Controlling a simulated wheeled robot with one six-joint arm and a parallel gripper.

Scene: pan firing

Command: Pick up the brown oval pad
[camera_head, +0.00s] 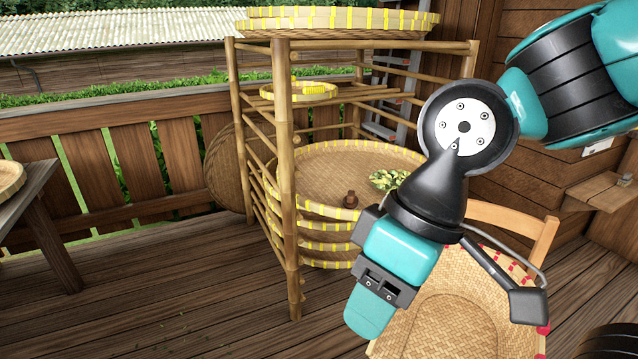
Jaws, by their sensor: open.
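A small dark brown object (350,199) with a rounded top stands on the top woven tray of the low stack inside the bamboo rack. It is the likeliest match for the brown oval pad, but it is too small to make out an oval shape. My gripper (372,309) is in front of the rack, below and slightly right of the brown object in the picture, pointing down. It is apart from the object and appears empty. Its fingertips are hard to make out from this side.
The bamboo rack (286,150) has a near post left of my gripper. Green leaves (389,179) lie on the same tray (318,165). A chair (520,221) with a woven, red-edged piece (445,318) stands at lower right. A wooden table (32,186) is at left. The left floor is clear.

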